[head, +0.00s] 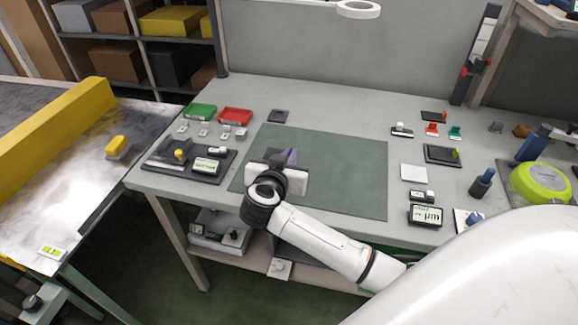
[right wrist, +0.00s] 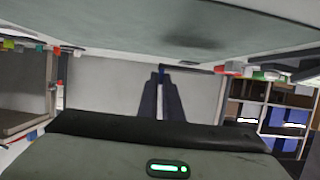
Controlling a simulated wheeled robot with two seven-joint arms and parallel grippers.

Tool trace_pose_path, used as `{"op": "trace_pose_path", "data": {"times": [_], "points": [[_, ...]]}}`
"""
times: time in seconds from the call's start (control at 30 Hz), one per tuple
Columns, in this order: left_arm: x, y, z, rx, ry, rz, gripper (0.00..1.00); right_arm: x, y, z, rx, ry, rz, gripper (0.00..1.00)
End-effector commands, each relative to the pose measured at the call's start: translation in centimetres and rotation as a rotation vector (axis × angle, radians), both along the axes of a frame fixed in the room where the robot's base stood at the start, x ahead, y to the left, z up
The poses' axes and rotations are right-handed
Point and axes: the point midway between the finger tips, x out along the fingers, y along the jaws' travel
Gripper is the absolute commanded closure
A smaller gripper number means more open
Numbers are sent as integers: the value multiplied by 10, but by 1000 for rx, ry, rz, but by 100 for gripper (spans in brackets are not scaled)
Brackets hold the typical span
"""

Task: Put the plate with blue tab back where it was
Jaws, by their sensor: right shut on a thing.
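My right gripper (head: 283,158) is over the left part of the green mat (head: 345,170), its arm reaching in from the lower right. It is shut on a thin thing, mostly hidden by the wrist, with a bluish-purple patch showing in the head view. In the right wrist view the dark fingers (right wrist: 168,98) point away and a thin blue edge (right wrist: 178,68) shows at their tips. This looks like the plate with blue tab; its full shape is hidden. I cannot tell whether it touches the mat. My left gripper is not in view.
Left of the mat are a green tray (head: 199,111), a red tray (head: 235,116) and a display device (head: 207,166). A dark square (head: 278,116) lies behind the mat. Red (head: 432,129) and teal (head: 455,133) tabbed pieces stand right. The mat's right half is clear.

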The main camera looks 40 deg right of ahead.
Motion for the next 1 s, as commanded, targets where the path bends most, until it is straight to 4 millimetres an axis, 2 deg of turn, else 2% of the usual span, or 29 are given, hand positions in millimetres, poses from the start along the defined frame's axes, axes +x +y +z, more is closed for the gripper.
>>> {"op": "trace_pose_path", "data": {"times": [0.2,0.67,0.7,0.77,1.0], "points": [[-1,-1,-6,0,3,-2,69,0,0,-31,-3,3,0,100],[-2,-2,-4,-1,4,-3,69,-1,0,-39,-1,2,0,100],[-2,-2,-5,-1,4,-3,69,-1,0,-39,-1,2,0,88],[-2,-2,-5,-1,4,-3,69,-1,0,-39,-1,2,0,78],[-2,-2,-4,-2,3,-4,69,-1,0,-38,0,2,1,76]]}}
